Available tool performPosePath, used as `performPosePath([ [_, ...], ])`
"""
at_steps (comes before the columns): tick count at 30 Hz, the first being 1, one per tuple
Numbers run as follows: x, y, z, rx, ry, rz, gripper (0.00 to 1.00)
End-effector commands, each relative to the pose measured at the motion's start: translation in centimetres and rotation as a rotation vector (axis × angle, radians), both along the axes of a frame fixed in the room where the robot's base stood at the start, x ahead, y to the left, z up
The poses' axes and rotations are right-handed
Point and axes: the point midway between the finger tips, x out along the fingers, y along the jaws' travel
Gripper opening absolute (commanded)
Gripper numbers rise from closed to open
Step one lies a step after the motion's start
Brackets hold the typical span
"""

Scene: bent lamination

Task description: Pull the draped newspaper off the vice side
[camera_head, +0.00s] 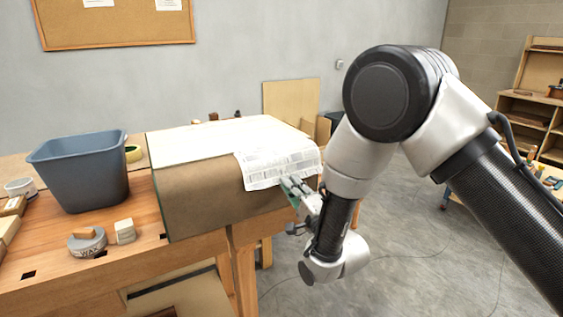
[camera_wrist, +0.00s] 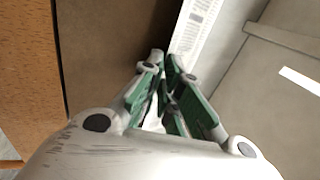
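In the wrist view the newspaper (camera_wrist: 196,27) runs as a strip down to my fingertips (camera_wrist: 165,60). The fingers are close together and look shut on its lower edge; the exact contact is partly hidden by the fingers. The vice itself cannot be made out.
The workbench (camera_head: 205,245) holds a blue-grey bin (camera_head: 82,175), a tape roll (camera_head: 133,153), a wax tin (camera_head: 87,243) and a small pale block (camera_head: 125,231). The floor (camera_head: 400,235) to the right is open.

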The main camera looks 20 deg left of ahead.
Motion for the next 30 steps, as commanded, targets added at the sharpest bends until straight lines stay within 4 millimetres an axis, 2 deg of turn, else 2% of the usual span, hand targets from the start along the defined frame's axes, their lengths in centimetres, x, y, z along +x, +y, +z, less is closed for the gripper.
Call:
performPosePath([
  [24,-0.3,-0.4,0.7,-0.001,0.001,0.0,0.0],
  [30,-0.8,-0.9,1.7,-0.001,0.001,0.0,0.0],
])
